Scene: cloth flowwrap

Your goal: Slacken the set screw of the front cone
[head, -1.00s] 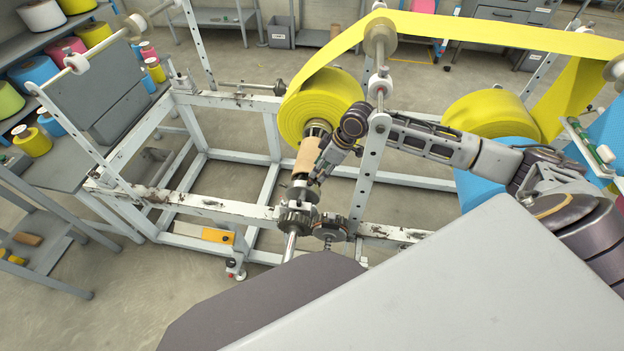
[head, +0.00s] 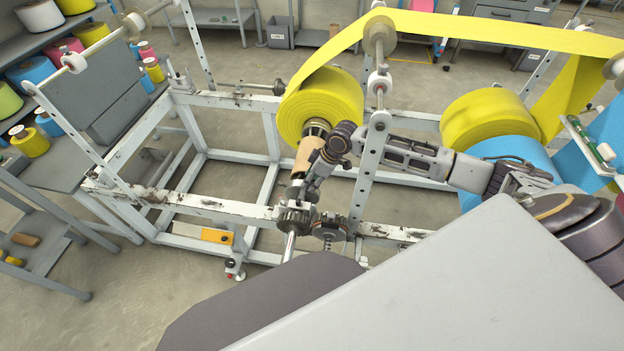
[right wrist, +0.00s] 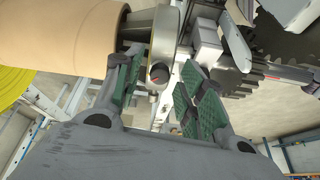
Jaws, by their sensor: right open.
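The front cone (right wrist: 165,48) is a metal collar beside the cardboard core (right wrist: 65,35) on the shaft. It also shows in the head view (head: 297,190), partly hidden by my right gripper. A dark round knob (right wrist: 160,74), seemingly the set screw, sits at the cone's edge. My right gripper (right wrist: 165,95) is open, its green-padded fingers on either side of the knob; I cannot tell whether they touch it. In the head view the right gripper (head: 308,188) reaches down to the shaft in front of the core. My left gripper is not in view.
A yellow cloth roll (head: 322,105) sits behind the core on the shaft, its web running up over a roller. Gears (head: 294,218) lie just in front of the cone. A white upright post (head: 366,185) stands close to my right arm. A shelf with rolls stands at left.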

